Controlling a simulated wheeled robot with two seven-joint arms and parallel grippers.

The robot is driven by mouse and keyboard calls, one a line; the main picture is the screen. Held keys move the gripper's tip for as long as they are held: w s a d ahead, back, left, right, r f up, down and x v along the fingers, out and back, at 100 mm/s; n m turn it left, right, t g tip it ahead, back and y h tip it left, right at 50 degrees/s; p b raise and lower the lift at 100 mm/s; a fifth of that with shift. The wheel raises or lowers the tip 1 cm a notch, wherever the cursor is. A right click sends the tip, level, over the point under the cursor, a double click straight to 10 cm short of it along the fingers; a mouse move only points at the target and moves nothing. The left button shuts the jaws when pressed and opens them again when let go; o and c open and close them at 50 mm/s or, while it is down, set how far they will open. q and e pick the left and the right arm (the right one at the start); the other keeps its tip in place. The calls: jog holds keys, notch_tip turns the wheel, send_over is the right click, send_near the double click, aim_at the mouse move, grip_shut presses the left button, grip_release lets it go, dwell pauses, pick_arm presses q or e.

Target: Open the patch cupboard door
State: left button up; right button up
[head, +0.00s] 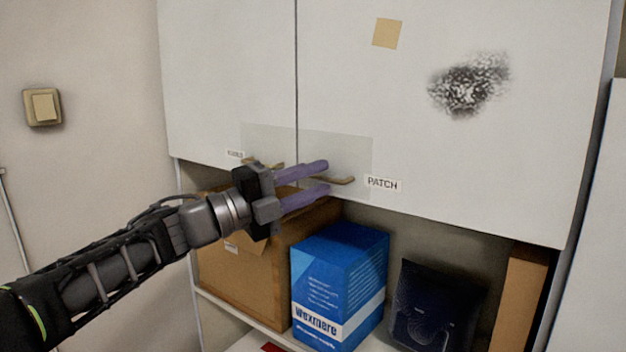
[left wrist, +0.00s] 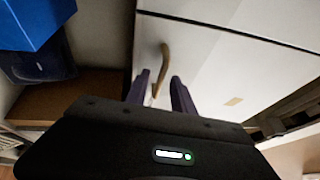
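The patch cupboard door (head: 450,120) is the wide white right-hand door of the wall cupboard, and it stands shut. It carries a PATCH label (head: 383,184) at its lower left. Its curved brass-coloured handle (head: 340,181) is left of the label. My left gripper (head: 326,177) is open, its two purple fingers pointing at the handle. In the left wrist view the handle (left wrist: 164,60) lies ahead of and partly between the fingertips of my left gripper (left wrist: 157,86); I cannot tell whether they touch it. My right gripper is not in view.
The other door (head: 225,75) is shut, its handle (head: 277,165) partly behind my gripper. Below, an open shelf holds a cardboard box (head: 245,275), a blue box (head: 340,280) and a dark object (head: 435,305). A light switch (head: 43,107) is on the left wall.

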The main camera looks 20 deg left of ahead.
pick_arm(q)
jog(key=shift+c, duration=0.2)
grip_shut()
dwell(1.1)
